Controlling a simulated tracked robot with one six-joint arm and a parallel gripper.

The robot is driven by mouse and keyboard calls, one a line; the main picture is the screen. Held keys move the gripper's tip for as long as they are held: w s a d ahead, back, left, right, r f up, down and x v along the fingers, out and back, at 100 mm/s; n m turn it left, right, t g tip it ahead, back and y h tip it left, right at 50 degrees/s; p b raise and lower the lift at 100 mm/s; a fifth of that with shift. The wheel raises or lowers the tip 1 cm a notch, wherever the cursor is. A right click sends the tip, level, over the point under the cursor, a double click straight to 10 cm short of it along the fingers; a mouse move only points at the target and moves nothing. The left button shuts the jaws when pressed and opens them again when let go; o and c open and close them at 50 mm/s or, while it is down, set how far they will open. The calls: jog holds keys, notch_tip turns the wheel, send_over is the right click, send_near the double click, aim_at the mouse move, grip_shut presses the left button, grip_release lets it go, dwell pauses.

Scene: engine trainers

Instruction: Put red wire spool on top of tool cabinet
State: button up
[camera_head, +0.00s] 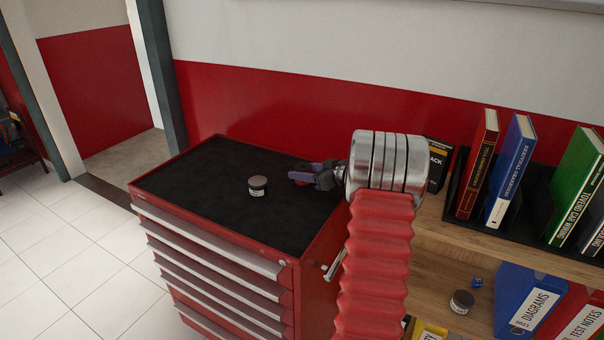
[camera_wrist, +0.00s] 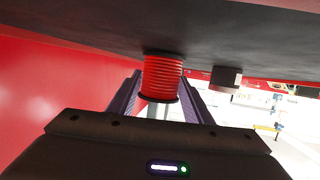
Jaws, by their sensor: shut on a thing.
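The red wire spool (camera_wrist: 162,78) has red windings and dark end rims. It sits between the two fingers of my gripper (camera_wrist: 161,82) in the wrist view, and the gripper is shut on it. The tool cabinet (camera_head: 215,235) is red with silver drawer handles and a black top. In the head view my gripper (camera_head: 302,175) is over the back right of that top, and the spool is hidden there. In the wrist view the picture is turned over, with the black top (camera_wrist: 60,35) above. The spool's far end is close to it; I cannot tell if they touch.
A small dark tin with a pale label (camera_head: 258,187) stands on the middle of the cabinet top; the rest of the top is clear. A wooden shelf (camera_head: 440,240) with books and binders stands at the right. A red wall (camera_head: 250,105) is behind.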

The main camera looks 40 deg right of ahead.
jog(key=shift+f, duration=0.1)
jog(key=o, duration=1.2)
jog(key=v, duration=0.7)
jog(key=shift+s, duration=0.25)
